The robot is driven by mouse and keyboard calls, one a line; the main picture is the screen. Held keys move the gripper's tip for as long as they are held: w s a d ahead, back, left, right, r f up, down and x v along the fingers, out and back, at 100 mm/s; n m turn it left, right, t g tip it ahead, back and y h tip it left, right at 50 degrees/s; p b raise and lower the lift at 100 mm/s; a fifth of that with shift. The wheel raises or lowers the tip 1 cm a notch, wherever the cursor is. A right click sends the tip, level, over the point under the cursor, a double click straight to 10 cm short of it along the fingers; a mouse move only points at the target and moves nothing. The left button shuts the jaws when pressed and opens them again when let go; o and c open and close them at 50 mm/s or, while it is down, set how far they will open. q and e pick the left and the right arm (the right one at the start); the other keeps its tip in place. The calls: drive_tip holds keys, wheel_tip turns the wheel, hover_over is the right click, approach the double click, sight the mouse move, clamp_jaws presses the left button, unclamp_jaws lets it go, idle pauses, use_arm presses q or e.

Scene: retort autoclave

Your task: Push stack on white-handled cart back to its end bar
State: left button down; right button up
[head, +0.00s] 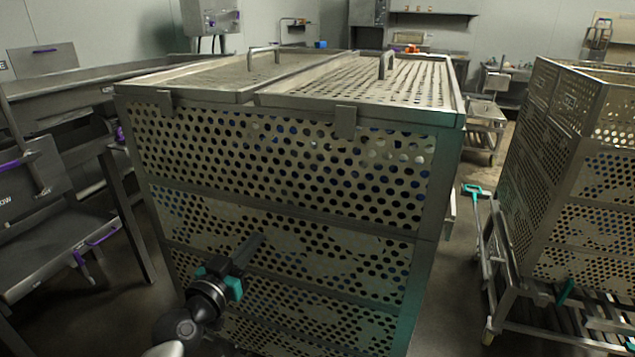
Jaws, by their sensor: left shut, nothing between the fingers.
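A tall stack of perforated metal baskets (290,224) fills the middle of the head view, with a two-part lid (215,78) carrying two raised handles on top. Several tiers show, one above the other. My left gripper (250,246) is in front of the stack's near face, at the middle tier, left of its centre. Its fingers are shut and empty and point at the perforated wall. I cannot tell whether the tips touch it. The cart under this stack, its handle and its end bar are hidden or cannot be made out. My right gripper is not in view.
A second perforated basket stack (560,190) stands on a cart at the right, with a teal handle (473,189). Dark floor shows between the two stacks. Grey metal benches (60,235) with purple handles stand close on the left. More equipment lines the back wall.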

use_arm(q)
drive_tip(key=shift+w, duration=0.1)
idle(0.4)
drive_tip(key=shift+w+d, duration=0.15)
drive_tip(key=shift+w, duration=0.1)
drive_tip(key=shift+w+r, duration=0.1)
drive_tip(key=shift+r, duration=0.15)
drive_tip(key=shift+w+b, duration=0.1)
drive_tip(key=shift+b, duration=0.2)
